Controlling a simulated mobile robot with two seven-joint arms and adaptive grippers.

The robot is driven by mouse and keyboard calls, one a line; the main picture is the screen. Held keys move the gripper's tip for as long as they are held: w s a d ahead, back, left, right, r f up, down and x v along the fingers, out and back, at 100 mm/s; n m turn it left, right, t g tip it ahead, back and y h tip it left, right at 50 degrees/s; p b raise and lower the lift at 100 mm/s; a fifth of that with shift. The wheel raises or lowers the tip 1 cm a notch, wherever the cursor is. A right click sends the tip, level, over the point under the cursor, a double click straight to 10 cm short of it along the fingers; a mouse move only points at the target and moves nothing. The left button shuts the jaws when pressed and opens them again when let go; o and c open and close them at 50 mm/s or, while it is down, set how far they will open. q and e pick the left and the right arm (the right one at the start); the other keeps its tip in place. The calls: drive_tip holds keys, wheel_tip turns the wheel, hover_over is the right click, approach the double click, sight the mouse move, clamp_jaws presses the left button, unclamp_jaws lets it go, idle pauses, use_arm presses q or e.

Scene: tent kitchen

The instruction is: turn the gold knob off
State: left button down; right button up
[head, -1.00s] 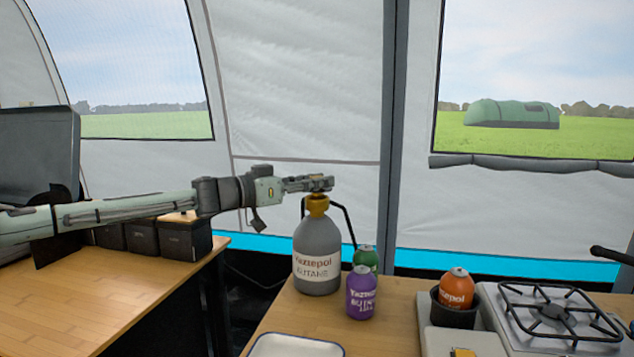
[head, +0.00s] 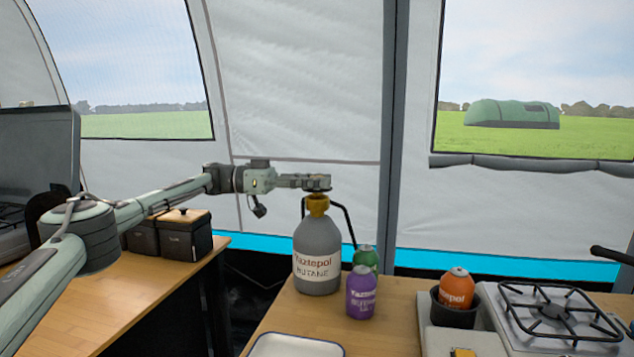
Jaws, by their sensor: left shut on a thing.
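The gold knob (head: 317,204) sits on top of the grey butane bottle (head: 317,249), which stands upright on the wooden table in the head view. My left gripper (head: 318,183) reaches in from the left and lies level at the top of the knob. It is shut on the knob, and its fingers hide the knob's upper part. My right gripper is not in view.
A purple can (head: 361,293) and a green can (head: 365,258) stand close to the bottle's right. A dark hose (head: 347,219) runs behind it. An orange can (head: 456,290) sits beside the stove (head: 551,312). A white tray (head: 296,346) lies at the front.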

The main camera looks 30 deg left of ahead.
sight(317, 176)
use_arm(q)
drive_tip(key=shift+m+g+h, duration=0.3)
drive_tip(key=shift+m+g, duration=0.2)
drive_tip(key=shift+g, duration=0.2)
drive_tip(key=c, duration=1.1)
unclamp_jaws()
drive_tip(key=shift+c, duration=0.2)
wheel_tip(317, 176, up, 10)
drive_tip(key=shift+r, duration=0.1)
